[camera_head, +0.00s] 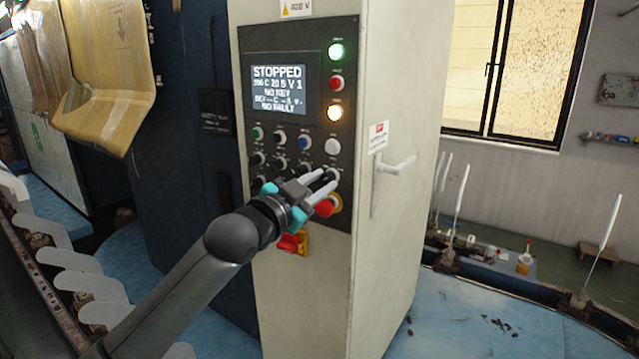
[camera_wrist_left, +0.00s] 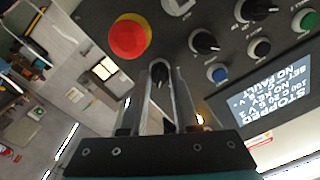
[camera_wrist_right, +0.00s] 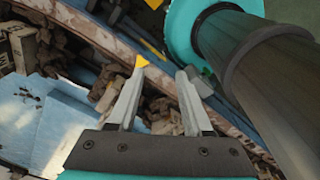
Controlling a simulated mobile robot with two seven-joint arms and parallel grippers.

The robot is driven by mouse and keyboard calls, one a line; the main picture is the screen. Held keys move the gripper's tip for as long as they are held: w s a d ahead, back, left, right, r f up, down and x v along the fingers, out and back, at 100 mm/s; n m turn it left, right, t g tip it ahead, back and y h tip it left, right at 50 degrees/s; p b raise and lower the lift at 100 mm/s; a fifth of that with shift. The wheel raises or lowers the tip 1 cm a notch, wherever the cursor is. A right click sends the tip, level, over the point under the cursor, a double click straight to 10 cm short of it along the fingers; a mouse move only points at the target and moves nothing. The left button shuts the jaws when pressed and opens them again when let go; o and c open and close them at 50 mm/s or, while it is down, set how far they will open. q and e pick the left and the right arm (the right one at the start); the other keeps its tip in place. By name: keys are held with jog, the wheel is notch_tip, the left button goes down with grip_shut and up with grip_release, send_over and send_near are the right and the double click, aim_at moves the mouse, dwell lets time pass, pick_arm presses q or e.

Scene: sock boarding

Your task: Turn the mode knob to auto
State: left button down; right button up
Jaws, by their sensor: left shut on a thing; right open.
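The control panel (camera_head: 290,70) is on the front of a pale cabinet. My left gripper (camera_head: 329,180) is at the panel's lower right, just above the red emergency button (camera_head: 325,207). In the left wrist view my left gripper (camera_wrist_left: 161,75) is shut on a small black knob (camera_wrist_left: 161,70), with a finger on either side. I cannot read that knob's label, so I cannot tell whether it is the mode knob. Other black knobs (camera_wrist_left: 206,42) sit beside it. My right gripper (camera_wrist_right: 163,78) is open and appears empty, outside the head view.
The display (camera_head: 279,90) reads STOPPED. A green lamp (camera_head: 337,51) and an amber lamp (camera_head: 334,113) are lit. A red-and-yellow switch (camera_head: 293,242) is below the panel. A door handle (camera_head: 393,168) sticks out at the right. White upright boards (camera_head: 460,190) stand behind.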

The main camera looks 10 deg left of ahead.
pick_arm(q)
jog(key=c, duration=0.7)
grip_release()
jog(key=shift+o, duration=0.2)
jog(key=b+v, duration=0.4)
jog(key=v, duration=1.1)
jog(key=shift+s+a, duration=0.1)
